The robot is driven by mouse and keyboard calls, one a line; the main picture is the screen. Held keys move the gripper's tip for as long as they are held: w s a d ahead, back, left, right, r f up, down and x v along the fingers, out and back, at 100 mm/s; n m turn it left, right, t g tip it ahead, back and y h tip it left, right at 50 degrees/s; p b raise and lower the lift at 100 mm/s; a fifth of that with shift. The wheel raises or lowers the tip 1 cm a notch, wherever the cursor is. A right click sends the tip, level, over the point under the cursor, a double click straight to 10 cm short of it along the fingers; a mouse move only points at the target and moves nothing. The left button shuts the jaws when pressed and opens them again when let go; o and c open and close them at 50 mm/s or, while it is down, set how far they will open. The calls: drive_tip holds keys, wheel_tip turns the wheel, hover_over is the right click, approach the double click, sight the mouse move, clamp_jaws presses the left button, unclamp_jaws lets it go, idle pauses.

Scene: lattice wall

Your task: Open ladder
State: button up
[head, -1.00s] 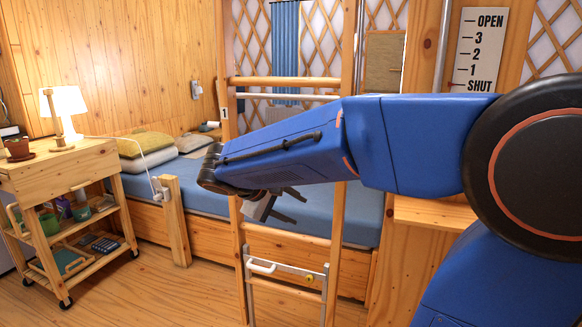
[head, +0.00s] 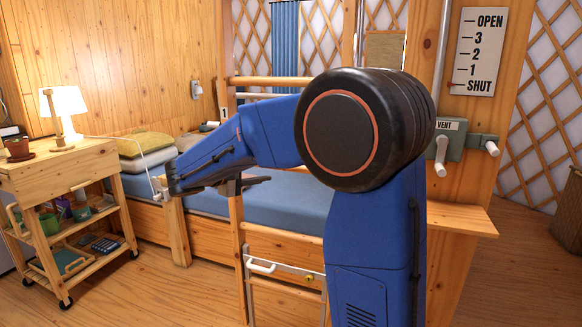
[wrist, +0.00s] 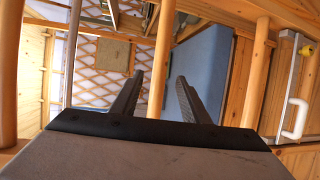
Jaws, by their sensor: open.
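The wooden ladder (head: 237,225) stands upright in front of the bed, its right side mostly hidden by my arm. My gripper (head: 262,181) is in front of the ladder, above and apart from the handle. Its two dark fingers (wrist: 160,78) are spread and hold nothing.
A bed with a blue mattress (head: 285,205) lies behind the ladder. A wooden cart (head: 60,172) with a lamp stands at left. A vent box with cranks (head: 462,143) is on the post at right, above a wooden shelf (head: 465,220). The floor at front left is clear.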

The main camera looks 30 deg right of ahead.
drive_tip(key=x, duration=1.3)
drive_tip(key=shift+c, duration=0.7)
drive_tip(key=shift+s, duration=0.1)
clamp_jaws()
